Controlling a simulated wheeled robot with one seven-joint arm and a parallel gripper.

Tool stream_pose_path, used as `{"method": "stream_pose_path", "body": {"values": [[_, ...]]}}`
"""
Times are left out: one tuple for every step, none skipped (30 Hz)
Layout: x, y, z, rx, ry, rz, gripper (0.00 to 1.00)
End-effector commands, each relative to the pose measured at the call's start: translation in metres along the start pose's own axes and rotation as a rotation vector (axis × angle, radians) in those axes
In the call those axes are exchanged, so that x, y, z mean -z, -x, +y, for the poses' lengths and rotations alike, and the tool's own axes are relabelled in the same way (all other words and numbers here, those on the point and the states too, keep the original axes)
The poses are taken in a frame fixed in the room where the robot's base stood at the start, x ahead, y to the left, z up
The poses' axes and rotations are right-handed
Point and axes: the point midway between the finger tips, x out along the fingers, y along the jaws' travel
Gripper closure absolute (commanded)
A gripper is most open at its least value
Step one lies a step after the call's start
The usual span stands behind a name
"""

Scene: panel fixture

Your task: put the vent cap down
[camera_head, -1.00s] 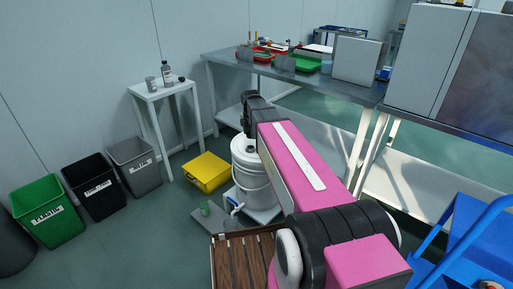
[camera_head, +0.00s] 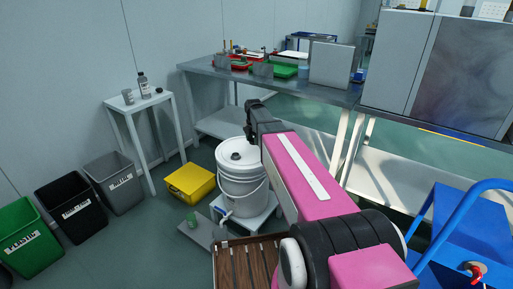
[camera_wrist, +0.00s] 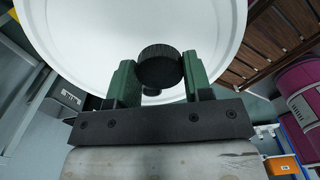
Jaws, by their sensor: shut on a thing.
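The vent cap (camera_wrist: 160,64), a black ribbed round cap, sits between the two green fingers of my gripper (camera_wrist: 158,78) in the wrist view. My gripper is shut on it. Behind it in the wrist view is the white bucket (camera_wrist: 75,30), its pale round top filling much of the picture. A smaller dark part shows just below the cap, partly hidden. In the head view the white lidded bucket (camera_head: 242,185) stands on a low stand, with a dark fitting (camera_head: 236,156) on its lid. My arm reaches toward it; the fingertips are hard to make out there.
A small white side table (camera_head: 137,104) holds a grey cup, a bottle and a small black round item. A yellow box (camera_head: 190,183) and several bins (camera_head: 72,206) stand on the floor. A long workbench (camera_head: 280,86) with trays is behind. A blue cart (camera_head: 468,235) is at right.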

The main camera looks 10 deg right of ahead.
Motion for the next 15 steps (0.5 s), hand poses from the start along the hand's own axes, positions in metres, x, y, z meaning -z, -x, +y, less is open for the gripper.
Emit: {"method": "stream_pose_path", "body": {"values": [[-0.009, -0.005, 0.001, 0.000, -0.002, 0.000, 0.80], [-0.012, -0.007, 0.000, 0.000, -0.002, 0.000, 0.80], [-0.015, -0.009, -0.001, 0.000, -0.002, 0.000, 0.80], [-0.018, -0.010, -0.001, 0.000, -0.001, 0.000, 0.80], [-0.019, -0.011, -0.002, -0.001, -0.001, 0.000, 0.80], [-0.020, -0.012, -0.002, -0.001, 0.000, 0.000, 0.80], [-0.020, -0.013, -0.002, 0.000, 0.000, 0.000, 0.80], [-0.021, -0.014, -0.003, 0.000, 0.000, 0.000, 0.80], [-0.021, -0.017, -0.003, 0.000, 0.000, 0.000, 0.80], [-0.020, -0.019, -0.003, 0.000, 0.000, 0.000, 0.80], [-0.020, -0.022, -0.003, 0.001, 0.000, 0.001, 0.80], [-0.020, -0.026, -0.003, 0.001, 0.000, 0.001, 0.80], [-0.020, -0.030, -0.003, 0.001, 0.000, 0.001, 0.80], [-0.020, -0.035, -0.003, 0.001, 0.000, 0.001, 0.80], [-0.020, -0.041, -0.002, 0.001, 0.000, 0.001, 0.80]]}}
